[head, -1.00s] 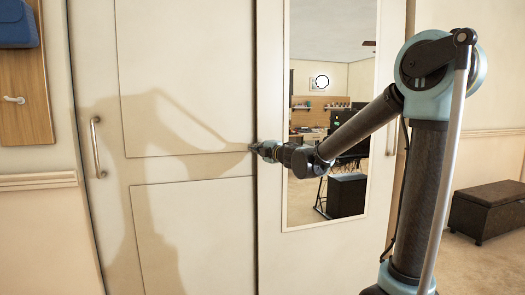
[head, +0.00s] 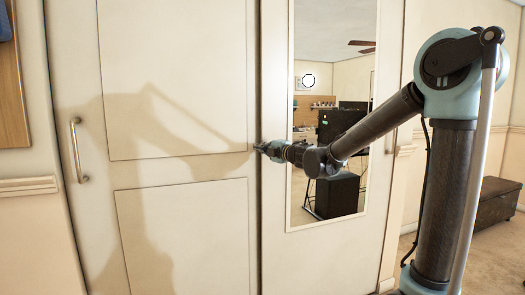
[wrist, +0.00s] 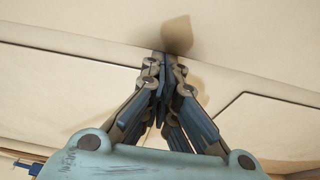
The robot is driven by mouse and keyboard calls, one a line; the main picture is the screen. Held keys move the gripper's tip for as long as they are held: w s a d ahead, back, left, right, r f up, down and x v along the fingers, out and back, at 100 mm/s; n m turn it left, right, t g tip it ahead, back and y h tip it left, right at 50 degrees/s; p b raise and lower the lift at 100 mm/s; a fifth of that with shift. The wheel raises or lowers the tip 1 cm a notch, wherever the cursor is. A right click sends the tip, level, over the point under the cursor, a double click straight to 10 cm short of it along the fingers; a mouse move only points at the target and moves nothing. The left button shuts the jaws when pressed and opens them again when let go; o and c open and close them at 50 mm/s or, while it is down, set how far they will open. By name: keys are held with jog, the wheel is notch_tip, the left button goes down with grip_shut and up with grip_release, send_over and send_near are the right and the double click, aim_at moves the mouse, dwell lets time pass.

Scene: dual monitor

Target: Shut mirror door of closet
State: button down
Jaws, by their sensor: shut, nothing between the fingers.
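The mirror door (head: 274,255) is the cream right-hand panel of the closet, with a tall mirror (head: 308,190) set in it. A narrow dark seam separates it from the plain left door (head: 185,215); I cannot tell how far the mirror door stands ajar. My gripper (head: 258,147) is at this seam, at mid-height, beside the mirror's left edge. In the wrist view my gripper (wrist: 165,56) has its fingers together and empty, with the tips at or very near a cream door surface. Whether they touch it is unclear.
The left door has a metal bar handle (head: 78,150) near its left edge. A dark bench (head: 495,200) stands by the wall at right. A wooden board (head: 12,95) hangs on the wall at left. My arm covers part of the mirror, which reflects the room.

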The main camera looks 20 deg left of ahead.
jog(key=shift+w+d, duration=0.2)
jog(key=shift+w, duration=0.05)
